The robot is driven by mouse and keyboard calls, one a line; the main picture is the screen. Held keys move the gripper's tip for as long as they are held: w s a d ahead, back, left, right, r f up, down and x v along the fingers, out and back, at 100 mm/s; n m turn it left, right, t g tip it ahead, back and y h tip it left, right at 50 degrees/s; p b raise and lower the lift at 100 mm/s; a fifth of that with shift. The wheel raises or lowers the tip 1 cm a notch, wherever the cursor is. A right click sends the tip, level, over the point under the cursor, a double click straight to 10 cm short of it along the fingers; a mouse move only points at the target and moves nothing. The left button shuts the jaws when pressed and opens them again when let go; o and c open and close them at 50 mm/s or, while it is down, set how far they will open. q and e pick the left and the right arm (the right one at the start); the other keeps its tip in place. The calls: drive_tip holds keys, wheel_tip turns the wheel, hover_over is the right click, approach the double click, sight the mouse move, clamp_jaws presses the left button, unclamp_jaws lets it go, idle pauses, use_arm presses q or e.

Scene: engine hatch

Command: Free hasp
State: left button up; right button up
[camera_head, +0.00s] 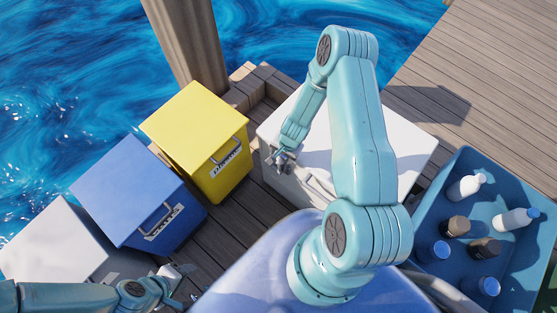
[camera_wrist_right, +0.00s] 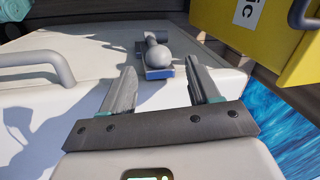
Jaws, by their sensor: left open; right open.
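The white engine hatch (camera_head: 405,150) stands on the deck behind my right arm. In the right wrist view its pale surface (camera_wrist_right: 85,110) carries a hasp fitting (camera_wrist_right: 158,56) with a rounded grey knob and a small blue part under it. My right gripper (camera_head: 280,158) is at the hatch's left front corner. In the right wrist view its open jaws (camera_wrist_right: 161,78) point at the hasp, which shows beyond and between the fingertips; I cannot tell if they touch. My left gripper (camera_head: 183,283) is open and empty at the lower left, away from the hatch.
A grey handle (camera_wrist_right: 38,62) stands on the hatch beside the hasp. Yellow (camera_head: 190,125), blue (camera_head: 125,185) and white (camera_head: 50,240) boxes line the left, near the water. A blue crate (camera_head: 432,190) with several bottles stands right. Some plank deck (camera_head: 262,205) is bare between.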

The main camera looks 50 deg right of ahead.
sight(281, 159)
drive_tip(key=f, duration=0.4)
drive_tip(key=shift+w+a+f, duration=0.1)
drive_tip(key=shift+w+f, duration=0.15)
drive_tip(key=shift+f, duration=0.1)
drive_tip(key=shift+a+f, duration=0.1)
drive_tip(key=shift+f, duration=0.4)
drive_tip(key=shift+w, duration=0.1)
clamp_jaws()
